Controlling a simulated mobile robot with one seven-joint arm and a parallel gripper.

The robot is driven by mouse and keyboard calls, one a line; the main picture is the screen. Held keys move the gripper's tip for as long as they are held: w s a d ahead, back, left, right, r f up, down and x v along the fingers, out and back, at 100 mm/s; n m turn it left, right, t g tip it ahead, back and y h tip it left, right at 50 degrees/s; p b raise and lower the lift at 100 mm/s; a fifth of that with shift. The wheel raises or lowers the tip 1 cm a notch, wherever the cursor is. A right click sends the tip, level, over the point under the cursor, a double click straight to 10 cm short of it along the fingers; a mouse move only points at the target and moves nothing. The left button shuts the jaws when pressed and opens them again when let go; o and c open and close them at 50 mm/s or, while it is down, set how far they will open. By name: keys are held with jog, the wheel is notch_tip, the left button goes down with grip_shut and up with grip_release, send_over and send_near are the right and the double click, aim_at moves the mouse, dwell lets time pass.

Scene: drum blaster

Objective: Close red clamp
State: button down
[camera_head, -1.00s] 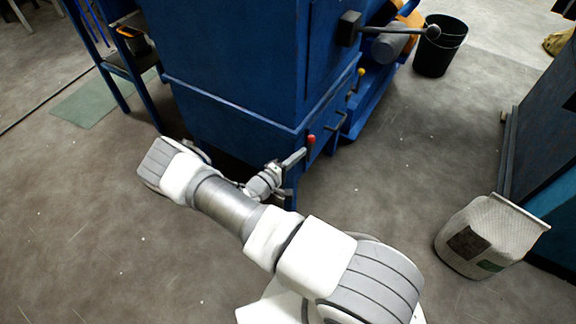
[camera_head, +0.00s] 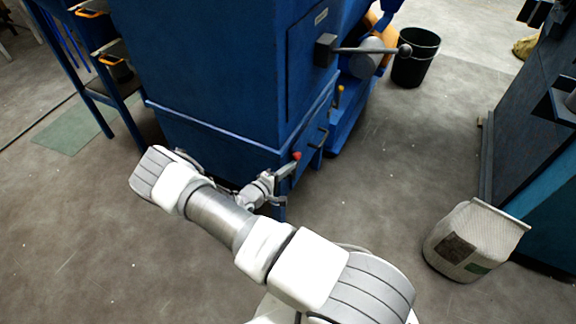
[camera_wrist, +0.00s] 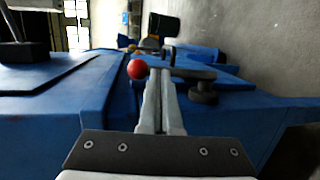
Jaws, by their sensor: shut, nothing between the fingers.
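The red clamp shows as a red ball knob (camera_head: 297,156) at the lower front corner of the blue machine (camera_head: 215,70). In the wrist view the red knob (camera_wrist: 137,69) is just left of my fingertips. My gripper (camera_head: 288,171) is by the knob in the head view, its jaws largely small and hard to make out. In the wrist view my gripper (camera_wrist: 160,76) has its two fingers together with nothing between them. A dark handle (camera_wrist: 190,73) lies just beyond and right of the fingertips. I cannot tell whether the fingers touch the clamp.
A yellow-knobbed clamp (camera_head: 340,89) sits farther along the machine. A grey lever (camera_head: 370,49) sticks out above it. A black bucket (camera_head: 415,57) stands behind. A grey-white sack (camera_head: 474,241) stands at right by a dark cabinet. The floor between machine and sack is clear.

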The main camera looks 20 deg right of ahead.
jog(key=shift+w+d+r+g+y+p, duration=0.1)
jog(key=shift+w+d+g+y+p, duration=0.25)
jog(key=shift+d+y+p, duration=0.35)
jog(key=shift+w+d+r+g+y+p, duration=0.1)
jog(key=shift+w+d+g+y+p, duration=0.15)
jog(key=shift+w+d+y+p, duration=0.4)
jog(key=shift+s+a, duration=0.15)
jog(key=shift+a, duration=0.05)
jog(key=shift+r, duration=0.1)
